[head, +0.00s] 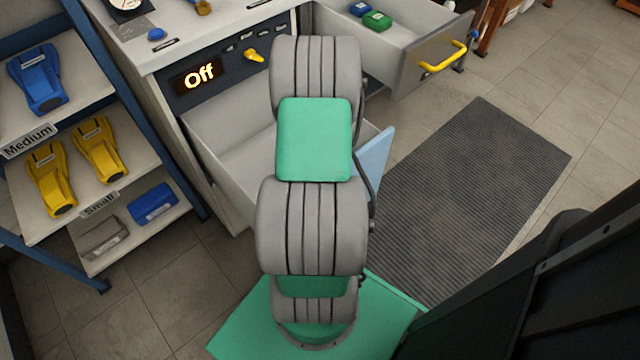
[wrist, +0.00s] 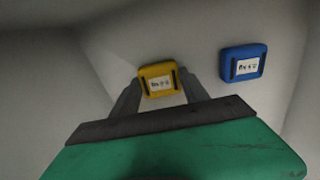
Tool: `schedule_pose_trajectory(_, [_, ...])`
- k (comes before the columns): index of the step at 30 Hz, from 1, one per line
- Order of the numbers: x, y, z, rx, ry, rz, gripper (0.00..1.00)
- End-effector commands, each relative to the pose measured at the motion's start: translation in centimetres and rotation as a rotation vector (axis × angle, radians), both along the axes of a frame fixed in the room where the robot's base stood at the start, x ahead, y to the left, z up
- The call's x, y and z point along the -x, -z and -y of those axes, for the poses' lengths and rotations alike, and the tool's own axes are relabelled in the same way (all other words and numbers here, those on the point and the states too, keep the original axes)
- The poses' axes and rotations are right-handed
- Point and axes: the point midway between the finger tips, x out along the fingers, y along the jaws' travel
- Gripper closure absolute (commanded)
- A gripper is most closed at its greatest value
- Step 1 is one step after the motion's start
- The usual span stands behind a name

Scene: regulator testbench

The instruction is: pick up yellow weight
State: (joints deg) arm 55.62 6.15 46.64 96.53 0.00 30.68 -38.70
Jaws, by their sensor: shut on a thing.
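The yellow weight (wrist: 159,80) is a small rounded block with a white label, seen in the wrist view inside a pale drawer. My gripper (wrist: 160,92) is shut on it, with one grey finger at its left and one at its right. In the head view my own arm hides the weight and the gripper. I cannot tell whether the weight touches the drawer floor.
A blue weight (wrist: 243,63) with a white label lies to the right in the same drawer (head: 235,160). Another open drawer (head: 400,40) at the upper right holds a green and a blue block. A shelf (head: 135,180) stands at the left. A dark mat (head: 470,200) covers clear floor.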

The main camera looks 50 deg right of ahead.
Motion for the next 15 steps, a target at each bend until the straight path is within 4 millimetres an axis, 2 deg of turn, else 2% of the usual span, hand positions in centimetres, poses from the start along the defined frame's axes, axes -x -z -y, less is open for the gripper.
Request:
schedule_pose_trajectory(2, [0.0,-0.01,0.0,0.0,0.0,0.0,0.6])
schedule_pose_trajectory(15, [-0.01,-0.02,0.0,0.0,0.0,0.0,0.96])
